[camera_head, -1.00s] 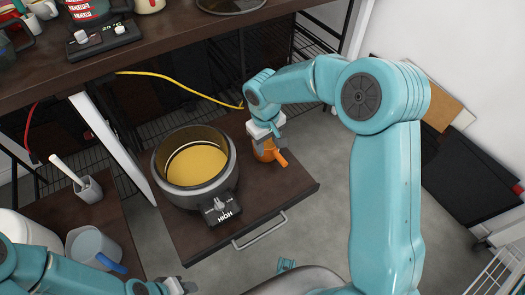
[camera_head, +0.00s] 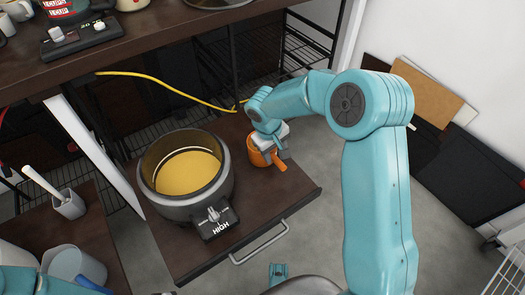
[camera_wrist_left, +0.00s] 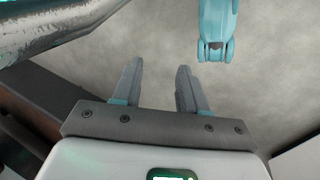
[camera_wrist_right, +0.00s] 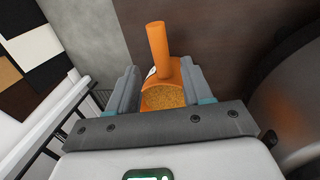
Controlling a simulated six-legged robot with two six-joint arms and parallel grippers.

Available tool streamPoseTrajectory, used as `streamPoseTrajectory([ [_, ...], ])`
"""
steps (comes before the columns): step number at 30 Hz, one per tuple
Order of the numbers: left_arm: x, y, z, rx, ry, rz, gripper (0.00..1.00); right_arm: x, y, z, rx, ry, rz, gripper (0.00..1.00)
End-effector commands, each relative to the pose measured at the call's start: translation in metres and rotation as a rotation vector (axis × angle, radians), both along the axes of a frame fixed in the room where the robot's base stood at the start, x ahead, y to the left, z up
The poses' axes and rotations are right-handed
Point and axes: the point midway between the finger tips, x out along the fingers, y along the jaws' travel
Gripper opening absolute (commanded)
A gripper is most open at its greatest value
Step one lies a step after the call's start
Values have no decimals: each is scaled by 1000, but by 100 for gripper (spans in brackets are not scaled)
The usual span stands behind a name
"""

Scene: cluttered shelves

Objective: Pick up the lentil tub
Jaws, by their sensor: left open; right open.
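The lentil tub is an orange cup (camera_head: 260,158) with a straight orange handle, on the dark pull-out shelf (camera_head: 190,258) right of the pot. In the right wrist view the tub (camera_wrist_right: 163,97) shows brown grains inside, and its handle points away. My right gripper (camera_head: 275,150) is open at the tub. In the right wrist view its fingers (camera_wrist_right: 159,85) lie on either side of the tub; I cannot tell whether they touch it. My left gripper (camera_wrist_left: 159,75) is open and empty over grey floor in the left wrist view.
A grey pot (camera_head: 185,207) with yellow contents stands close left of the tub. A yellow cable (camera_head: 170,88) hangs behind. An upper shelf (camera_head: 150,48) overhangs at the back. A clear jug (camera_head: 75,264) and a grey holder (camera_head: 70,205) stand at lower left. Floor is open right of the pull-out shelf.

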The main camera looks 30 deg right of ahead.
Motion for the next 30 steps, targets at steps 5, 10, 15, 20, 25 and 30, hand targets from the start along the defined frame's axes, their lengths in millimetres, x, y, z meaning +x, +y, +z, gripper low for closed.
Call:
streamPoseTrajectory([
  [5,2,2,-15,2,-4,10,43,6,-2,-30,0,3,-1,50],
  [10,4,4,-21,3,-7,18,43,8,-6,-49,0,1,0,50],
  [15,5,4,-19,4,-8,18,43,8,-6,-48,0,1,0,50],
  [20,5,4,-19,4,-8,18,43,8,-6,-48,1,1,0,8],
  [25,5,4,-19,4,-7,17,43,9,-6,-47,0,-2,0,0],
  [30,4,4,-19,3,-7,17,43,9,-6,-46,0,-2,0,0],
])
